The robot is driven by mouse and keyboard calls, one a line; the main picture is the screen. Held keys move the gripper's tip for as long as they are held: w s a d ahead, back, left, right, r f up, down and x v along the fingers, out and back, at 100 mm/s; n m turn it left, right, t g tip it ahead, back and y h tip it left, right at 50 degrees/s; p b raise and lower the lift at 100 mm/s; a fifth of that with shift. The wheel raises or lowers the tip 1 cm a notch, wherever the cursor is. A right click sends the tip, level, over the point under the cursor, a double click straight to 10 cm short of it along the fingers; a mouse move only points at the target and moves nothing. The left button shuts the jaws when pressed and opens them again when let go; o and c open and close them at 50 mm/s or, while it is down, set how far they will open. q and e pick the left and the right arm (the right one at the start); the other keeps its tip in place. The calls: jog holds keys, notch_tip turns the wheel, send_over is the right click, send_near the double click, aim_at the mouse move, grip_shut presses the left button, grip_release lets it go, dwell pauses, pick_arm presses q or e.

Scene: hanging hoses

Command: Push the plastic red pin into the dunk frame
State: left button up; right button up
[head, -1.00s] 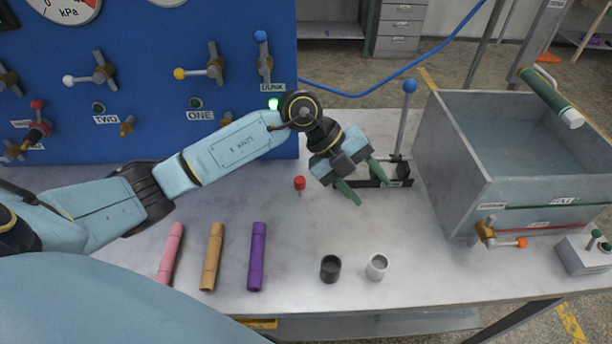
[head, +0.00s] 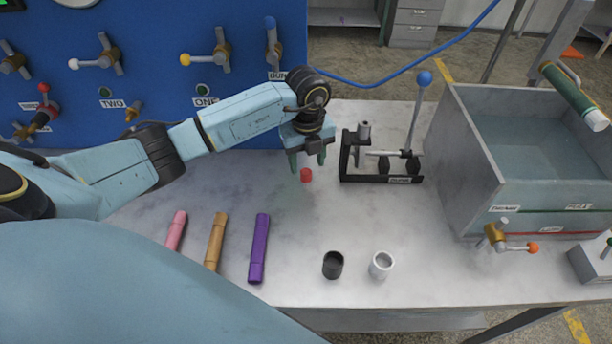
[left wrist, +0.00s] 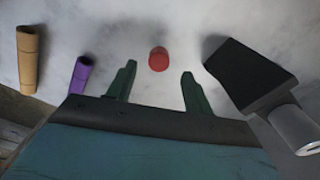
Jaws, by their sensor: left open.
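The red pin (head: 306,175) stands on the table, left of the dunk frame. In the left wrist view its round red head (left wrist: 158,59) lies between and just beyond the two green fingertips. My left gripper (head: 306,163) points down just above and behind the pin, open and empty, and I see no contact. The dunk frame (head: 382,178) is a black bracket with a small metal cylinder on top and an upright lever with a blue ball. Part of it shows at the right of the left wrist view (left wrist: 248,75). My right gripper is not in view.
Pink (head: 176,229), tan (head: 215,240) and purple (head: 259,248) tubes lie at the front left. A black cup (head: 333,264) and a white cup (head: 381,265) stand at the front. A grey water tank (head: 468,170) stands right of the frame. A blue valve panel (head: 150,50) stands behind.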

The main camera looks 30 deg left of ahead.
aim_at(306, 172)
pick_arm(q)
notch_tip(306, 172, down, 5)
jog(key=shift+a+f, duration=0.15)
grip_shut()
dwell(0.4)
